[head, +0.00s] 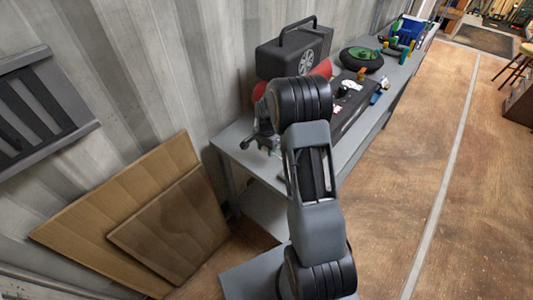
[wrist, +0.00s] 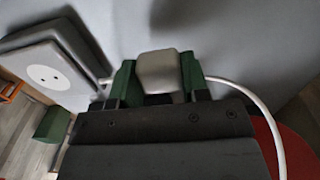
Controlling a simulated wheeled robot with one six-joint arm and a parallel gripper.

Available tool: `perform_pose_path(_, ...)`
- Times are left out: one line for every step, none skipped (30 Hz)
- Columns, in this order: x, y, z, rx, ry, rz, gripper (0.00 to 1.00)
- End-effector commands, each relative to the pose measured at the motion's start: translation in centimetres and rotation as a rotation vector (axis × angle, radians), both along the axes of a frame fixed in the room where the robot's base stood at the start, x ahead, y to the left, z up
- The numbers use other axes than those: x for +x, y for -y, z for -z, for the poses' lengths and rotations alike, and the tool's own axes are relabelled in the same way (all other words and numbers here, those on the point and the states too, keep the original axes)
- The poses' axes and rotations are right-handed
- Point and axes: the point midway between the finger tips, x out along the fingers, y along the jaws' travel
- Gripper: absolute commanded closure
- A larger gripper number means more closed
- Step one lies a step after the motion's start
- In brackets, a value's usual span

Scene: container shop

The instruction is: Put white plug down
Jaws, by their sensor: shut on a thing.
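In the wrist view the white plug (wrist: 160,68) sits between the two green fingertips of my gripper (wrist: 157,80). The gripper is shut on it. A white cable (wrist: 245,88) curves out to the right and down, and white cable also shows to the left of the fingers. Behind the plug is a plain grey surface; the gap between them cannot be told. In the head view my gripper (head: 262,138) is at the near left end of the grey bench, partly hidden by my arm. The plug cannot be made out there.
A white panel with a round socket (wrist: 45,77) is at left in the wrist view. A red thing (wrist: 298,150) is at lower right. On the bench (head: 237,160) stand a black case (head: 292,52), a dark wheel (head: 361,59) and small items. Brown boards (head: 165,220) lean left.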

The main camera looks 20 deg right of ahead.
Motion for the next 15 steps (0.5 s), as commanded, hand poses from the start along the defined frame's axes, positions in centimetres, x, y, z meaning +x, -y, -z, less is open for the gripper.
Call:
perform_pose_path(0.1, -0.1, 0.5, 0.0, -0.002, 0.0, 0.96)
perform_pose_path(0.1, -0.1, 0.9, 0.001, -0.004, 0.0, 0.96)
perform_pose_path(0.1, -0.1, 1.5, 0.001, -0.004, 0.0, 0.96)
perform_pose_path(0.1, -0.1, 1.9, 0.001, -0.004, 0.0, 0.96)
perform_pose_path(0.0, -0.1, 2.3, 0.001, -0.004, 0.0, 0.96)
perform_pose_path(0.1, -0.1, 2.7, 0.001, -0.003, 0.0, 0.96)
perform_pose_path(0.1, -0.1, 2.9, 0.0, -0.002, 0.0, 0.96)
perform_pose_path(0.1, -0.1, 3.1, 0.0, -0.001, 0.0, 0.96)
perform_pose_path(0.1, -0.1, 3.2, 0.0, 0.0, 0.0, 0.96)
perform_pose_path(0.1, -0.1, 3.2, 0.0, 0.0, 0.0, 0.96)
perform_pose_path(0.1, -0.1, 3.1, 0.0, 0.0, 0.0, 0.96)
perform_pose_path(0.1, -0.1, 3.1, 0.0, 0.0, 0.0, 0.96)
perform_pose_path(0.1, -0.1, 3.1, 0.0, 0.0, 0.0, 0.96)
perform_pose_path(0.1, 0.0, 3.1, 0.0, 0.0, 0.0, 0.96)
perform_pose_path(0.1, 0.0, 3.2, 0.0, 0.0, 0.0, 0.96)
